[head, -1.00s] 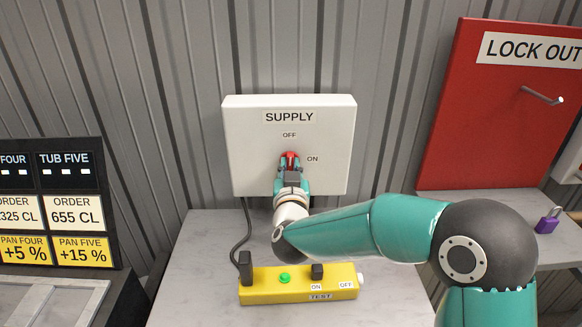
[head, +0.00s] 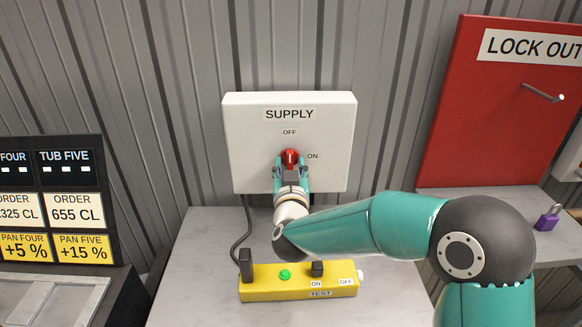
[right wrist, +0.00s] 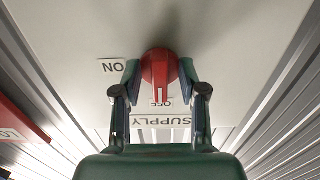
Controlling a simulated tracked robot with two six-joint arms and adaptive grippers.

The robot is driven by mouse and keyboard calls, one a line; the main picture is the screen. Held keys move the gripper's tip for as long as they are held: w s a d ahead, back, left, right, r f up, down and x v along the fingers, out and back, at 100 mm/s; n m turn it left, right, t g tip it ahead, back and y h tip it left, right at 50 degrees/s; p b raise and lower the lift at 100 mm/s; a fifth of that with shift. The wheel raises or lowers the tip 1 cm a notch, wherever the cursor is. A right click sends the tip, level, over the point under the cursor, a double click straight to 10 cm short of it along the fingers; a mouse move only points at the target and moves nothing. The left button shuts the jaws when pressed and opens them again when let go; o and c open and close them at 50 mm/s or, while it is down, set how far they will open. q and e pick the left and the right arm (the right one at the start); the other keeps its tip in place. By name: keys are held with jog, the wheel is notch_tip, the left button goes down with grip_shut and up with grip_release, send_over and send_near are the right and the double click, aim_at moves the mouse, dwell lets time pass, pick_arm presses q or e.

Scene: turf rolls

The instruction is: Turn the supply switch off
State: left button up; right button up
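The knob's ridge stands upright, pointing to OFF; in the right wrist view the red knob (right wrist: 159,66) also points toward the OFF label. My right gripper (head: 291,168) is open at the knob, with one finger on each side. The right wrist view shows the gripper's fingers (right wrist: 162,80) spread, with a gap between them and the ridge. My left gripper is in neither view.
A yellow test unit (head: 300,289) with a green button lies on the grey bench (head: 200,240) below the box. A red lock out board (head: 470,130) with a peg and a purple padlock (head: 547,218) are at the right. A black order board (head: 85,200) stands left.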

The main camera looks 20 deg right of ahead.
jog(key=shift+s+r, duration=0.1)
jog(key=shift+s+a, duration=0.15)
jog(key=shift+s, duration=0.05)
jog(key=v, duration=1.1)
jog(key=shift+s, duration=0.2)
